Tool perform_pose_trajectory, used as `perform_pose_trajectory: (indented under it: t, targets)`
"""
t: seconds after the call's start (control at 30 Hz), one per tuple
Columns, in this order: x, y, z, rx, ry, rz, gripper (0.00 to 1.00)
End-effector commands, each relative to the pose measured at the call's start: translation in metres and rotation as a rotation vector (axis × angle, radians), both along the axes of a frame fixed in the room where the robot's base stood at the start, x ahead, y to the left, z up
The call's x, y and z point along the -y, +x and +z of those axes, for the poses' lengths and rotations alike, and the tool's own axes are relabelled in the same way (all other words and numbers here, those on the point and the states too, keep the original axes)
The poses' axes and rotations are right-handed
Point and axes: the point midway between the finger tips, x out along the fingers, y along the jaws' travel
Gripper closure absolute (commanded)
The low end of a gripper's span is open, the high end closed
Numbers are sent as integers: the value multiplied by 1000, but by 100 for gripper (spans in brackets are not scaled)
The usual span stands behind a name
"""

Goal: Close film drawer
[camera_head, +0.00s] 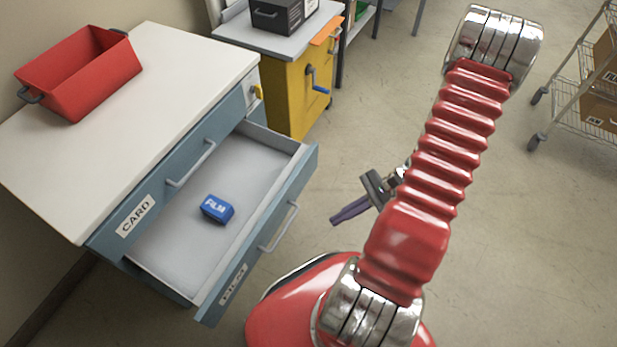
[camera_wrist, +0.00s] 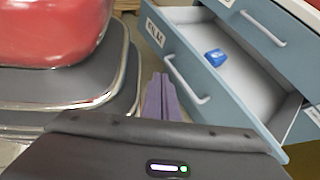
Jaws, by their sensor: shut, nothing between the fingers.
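The film drawer (camera_head: 258,262) is pulled open from the blue-grey cabinet, below the shut card drawer (camera_head: 168,185). A blue block marked FILM (camera_head: 217,208) lies inside on the drawer floor. The film drawer has a bar handle (camera_head: 279,228) on its front. My gripper (camera_head: 336,220) has purple fingers, is shut and empty, and is to the right of the drawer front, apart from it. In the wrist view the gripper (camera_wrist: 160,80) points toward the film drawer's front (camera_wrist: 183,75), whose handle (camera_wrist: 188,80) is just right of the fingertips. The blue block (camera_wrist: 215,58) shows there too.
A red bin (camera_head: 80,75) sits on the white cabinet top (camera_head: 160,65). A yellow cabinet (camera_head: 298,90) with a blue-handled crank stands behind the open drawer. A wire cart (camera_head: 580,95) with boxes is at the far right. The floor right of the drawer is clear.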

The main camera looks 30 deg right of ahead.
Motion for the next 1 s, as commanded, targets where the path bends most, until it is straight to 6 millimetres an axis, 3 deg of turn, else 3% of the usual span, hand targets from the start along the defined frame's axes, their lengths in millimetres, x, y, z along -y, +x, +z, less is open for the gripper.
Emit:
perform_pose_trajectory:
  t: [0.67,0.87,1.0]
  targets:
    - [21,26,-77,9,407,-558,100]
    - [36,41,-90,44,476,-687,100]
    - [60,59,-90,101,499,-775,100]
